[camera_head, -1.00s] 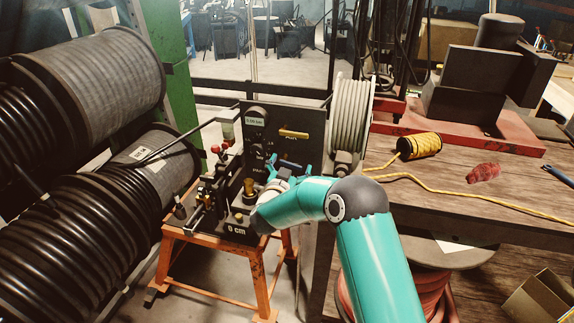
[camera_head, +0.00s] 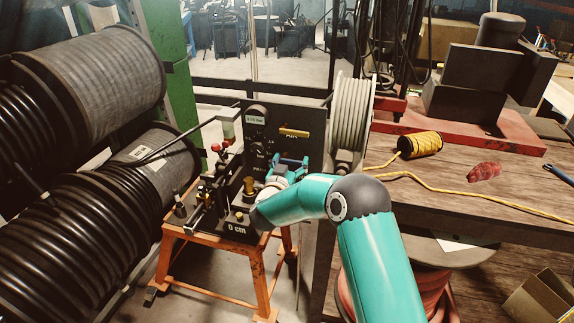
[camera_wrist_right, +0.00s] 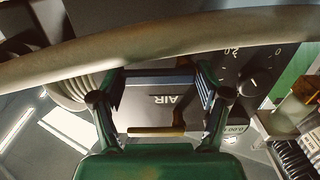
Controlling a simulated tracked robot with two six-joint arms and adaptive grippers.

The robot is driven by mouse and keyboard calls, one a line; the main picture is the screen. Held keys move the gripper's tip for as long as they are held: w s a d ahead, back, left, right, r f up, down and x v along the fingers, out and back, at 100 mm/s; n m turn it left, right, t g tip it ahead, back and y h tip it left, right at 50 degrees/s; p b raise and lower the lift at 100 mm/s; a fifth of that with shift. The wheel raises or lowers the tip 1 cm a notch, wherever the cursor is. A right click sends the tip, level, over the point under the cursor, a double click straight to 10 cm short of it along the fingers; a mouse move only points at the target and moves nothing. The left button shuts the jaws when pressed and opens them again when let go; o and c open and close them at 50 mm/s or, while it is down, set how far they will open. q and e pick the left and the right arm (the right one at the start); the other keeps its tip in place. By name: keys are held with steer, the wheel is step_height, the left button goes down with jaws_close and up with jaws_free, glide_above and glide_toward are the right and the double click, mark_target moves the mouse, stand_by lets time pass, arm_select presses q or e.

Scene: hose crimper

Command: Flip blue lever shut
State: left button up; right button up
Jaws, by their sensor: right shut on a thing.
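The blue lever (camera_head: 291,162) is on the dark front panel of the hose crimper (camera_head: 262,150), below a yellow lever (camera_head: 294,133). It lies roughly level across the panel. My right gripper (camera_head: 289,161) is at the blue lever, its fingers shut on it and hiding part of it. In the right wrist view the fingers (camera_wrist_right: 160,92) stand apart in front of the panel, with blue (camera_wrist_right: 207,92) at the right finger. The yellow lever (camera_wrist_right: 155,131) and the inverted word AIR show there too. My left gripper is not in view.
The crimper stands on an orange stand (camera_head: 262,282). A pale hose reel (camera_head: 352,115) is close at its right, large black hose reels (camera_head: 90,80) at its left. A wooden table (camera_head: 475,210) at right holds a yellow cord spool (camera_head: 420,144). A hose (camera_wrist_right: 160,45) crosses the wrist view.

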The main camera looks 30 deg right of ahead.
steer(key=shift+d, duration=0.15)
steer(key=o, duration=1.1)
steer(key=shift+s, duration=0.1)
steer(key=v, duration=1.2)
